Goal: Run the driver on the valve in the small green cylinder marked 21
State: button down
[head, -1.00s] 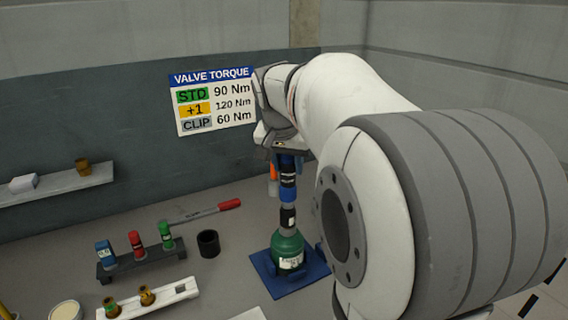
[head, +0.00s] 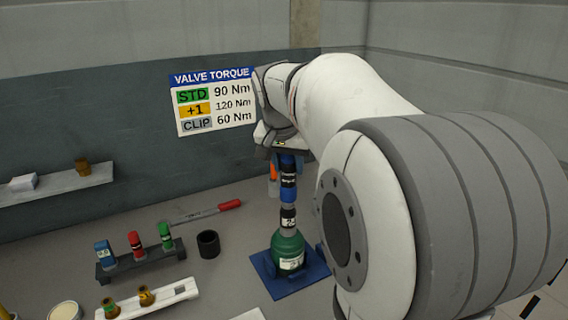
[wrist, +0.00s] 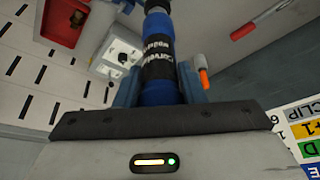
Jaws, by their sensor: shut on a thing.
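The small green cylinder (head: 288,250) stands upright on a blue base plate (head: 318,276) in the head view. A white label is on its side; its number is too small to read surely. My gripper (head: 280,160) is above it, shut on the blue and black driver (head: 287,180). The driver hangs upright and its lower end meets the top of the cylinder, where the valve is hidden. In the wrist view the driver (wrist: 158,62) runs between the two fingers. An orange-tipped tool (wrist: 203,76) shows beside it.
A dark rack (head: 140,262) holds blue, red and green sockets. A white rack (head: 180,291) holds brass pieces. A black ring (head: 208,244) and a red-handled wrench (head: 205,212) lie nearby. The wall sign (head: 212,102) lists STD 90, +1 120 and CLIP 60 Nm.

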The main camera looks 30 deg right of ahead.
dwell(0.3)
jog(key=shift+r+p, duration=2.25)
jog(key=shift+r, duration=0.85)
jog(key=shift+f, duration=0.1)
